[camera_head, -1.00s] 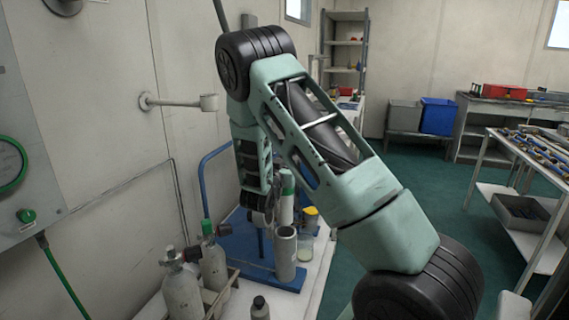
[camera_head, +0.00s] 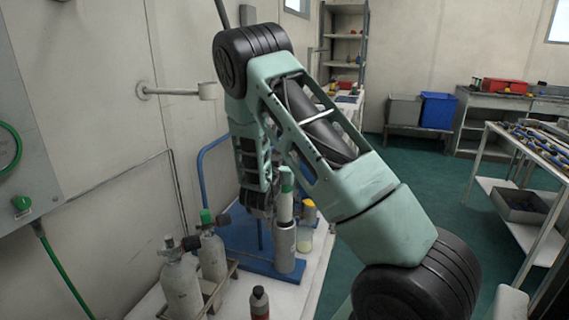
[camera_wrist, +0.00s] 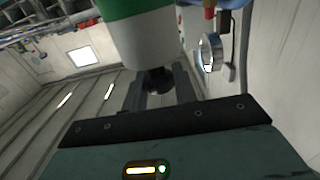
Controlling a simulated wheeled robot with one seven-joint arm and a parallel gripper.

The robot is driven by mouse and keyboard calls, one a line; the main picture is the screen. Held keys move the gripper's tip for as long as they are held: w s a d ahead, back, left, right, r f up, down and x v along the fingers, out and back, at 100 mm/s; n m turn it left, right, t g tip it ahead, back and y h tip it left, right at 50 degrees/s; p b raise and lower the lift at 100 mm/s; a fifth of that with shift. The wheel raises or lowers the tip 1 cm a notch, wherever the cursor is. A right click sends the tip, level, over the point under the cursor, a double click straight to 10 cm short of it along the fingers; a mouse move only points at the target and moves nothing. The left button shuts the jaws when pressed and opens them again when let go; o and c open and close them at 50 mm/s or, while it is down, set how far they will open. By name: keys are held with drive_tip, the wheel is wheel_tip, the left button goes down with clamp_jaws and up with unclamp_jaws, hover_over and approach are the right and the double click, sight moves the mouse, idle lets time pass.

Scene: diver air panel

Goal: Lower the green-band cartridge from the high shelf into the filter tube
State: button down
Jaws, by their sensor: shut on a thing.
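The green-band cartridge (camera_head: 285,206) is white with a green upper part and stands upright in the head view. Its lower end lines up with the mouth of the grey filter tube (camera_head: 284,250); I cannot tell whether it is inside the mouth or just over it. My gripper (camera_head: 260,204) is at the cartridge's left, largely hidden by my arm. In the wrist view, the cartridge (camera_wrist: 148,42) fills the top middle, with a dark knob-like end between the fingers of my gripper (camera_wrist: 156,82), which is shut on it.
The filter tube stands on a blue base (camera_head: 262,262) on the white bench. Grey bottles (camera_head: 181,288) in a rack stand at front left, with a small dark-capped bottle (camera_head: 260,302) nearby. A wall bracket (camera_head: 175,91) sticks out at left.

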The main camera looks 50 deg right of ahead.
drive_tip(key=b, duration=0.7)
hover_over(282, 221)
drive_tip(key=d, duration=0.2)
drive_tip(key=shift+w+d+f, duration=0.1)
drive_tip(key=shift+w+f, duration=0.05)
drive_tip(key=shift+f, duration=1.35)
drive_tip(key=shift+w+d+f, duration=0.1)
drive_tip(key=shift+w+f, duration=0.05)
drive_tip(key=shift+f, duration=1.3)
drive_tip(key=shift+w+f, duration=0.15)
drive_tip(key=shift+f, duration=1.45)
drive_tip(key=shift+f+b, duration=3.8)
drive_tip(key=shift+f, duration=0.65)
drive_tip(key=shift+f+b, duration=1.1)
drive_tip(key=shift+f, duration=0.25)
drive_tip(key=c, duration=1)
unclamp_jaws()
drive_tip(key=shift+c, duration=0.2)
